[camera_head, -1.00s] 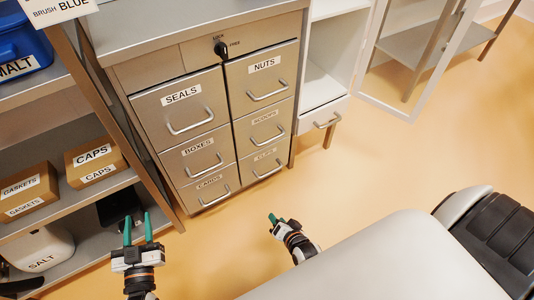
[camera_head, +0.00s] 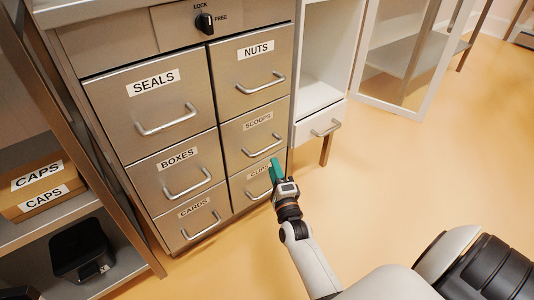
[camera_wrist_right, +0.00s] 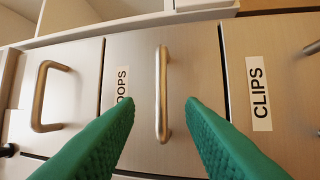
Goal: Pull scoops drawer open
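The scoops drawer (camera_head: 236,135) is shut, in the right column of the metal cabinet between the NUTS and CLIPS drawers. Its bar handle (camera_head: 264,147) is clear of my fingers. My right gripper (camera_head: 275,170) is in front of the CLIPS drawer in the head view, just below the scoops handle. In the right wrist view its green fingers (camera_wrist_right: 160,102) are open and empty. The scoops handle (camera_wrist_right: 162,90) shows between the fingertips, ahead of them. Part of the scoops label is hidden by the left finger. My left gripper is out of view.
A LOCK/FREE knob (camera_head: 204,22) sits atop the cabinet; I cannot tell its setting surely. The SEALS (camera_head: 110,110), BOXES and CARDS drawers are shut. A shelf with a CAPS box (camera_head: 40,190) stands left. The floor (camera_head: 400,180) at right is clear.

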